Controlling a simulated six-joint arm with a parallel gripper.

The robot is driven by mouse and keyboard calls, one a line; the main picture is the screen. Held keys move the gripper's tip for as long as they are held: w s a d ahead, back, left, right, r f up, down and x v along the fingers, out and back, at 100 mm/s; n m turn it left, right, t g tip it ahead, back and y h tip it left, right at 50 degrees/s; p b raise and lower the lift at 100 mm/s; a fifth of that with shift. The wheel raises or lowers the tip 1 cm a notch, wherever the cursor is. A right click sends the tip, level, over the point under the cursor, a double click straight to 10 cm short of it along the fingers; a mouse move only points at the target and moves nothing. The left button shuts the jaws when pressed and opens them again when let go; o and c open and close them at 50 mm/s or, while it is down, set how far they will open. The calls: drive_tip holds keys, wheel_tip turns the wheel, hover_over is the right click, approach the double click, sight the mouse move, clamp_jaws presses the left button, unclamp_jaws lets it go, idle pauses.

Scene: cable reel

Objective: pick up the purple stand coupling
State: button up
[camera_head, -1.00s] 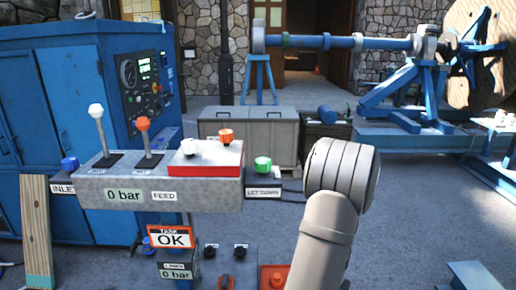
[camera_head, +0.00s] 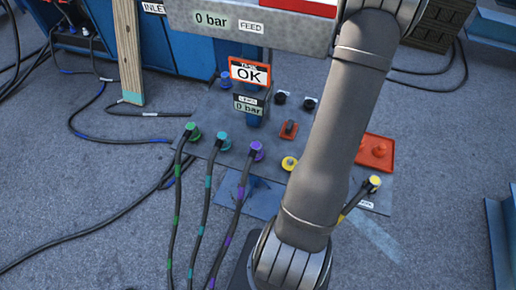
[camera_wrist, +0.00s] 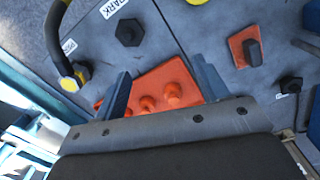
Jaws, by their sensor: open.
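The purple stand coupling (camera_head: 257,150) sits on the grey floor plate in the head view, with a black cable banded in purple running down from it. It is right of the teal coupling (camera_head: 223,141) and the green coupling (camera_head: 192,132). It does not show in the wrist view. My gripper (camera_wrist: 163,87) is open and empty in the wrist view, its two blue-grey fingers above an orange-red plate with knobs. In the head view the gripper itself is not visible; only my arm links show, right of the purple coupling.
The red plate (camera_head: 376,152) and yellow coupling (camera_head: 374,183) lie right of my arm; the yellow coupling (camera_wrist: 72,78) also shows in the wrist view. A yellow ring (camera_head: 289,163) and a display post (camera_head: 250,75) stand near the purple coupling. Cables cover the floor at left.

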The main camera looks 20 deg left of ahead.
drive_tip(key=a+r+n, duration=0.2)
drive_tip(key=a, duration=1)
drive_tip(key=n, duration=0.2)
approach(256, 146)
drive_tip(key=f, duration=1)
drive_tip(key=shift+s+a+f, duration=0.2)
drive_tip(key=shift+f, duration=0.1)
drive_tip(key=shift+c, duration=0.2)
drive_tip(key=c, duration=1.1)
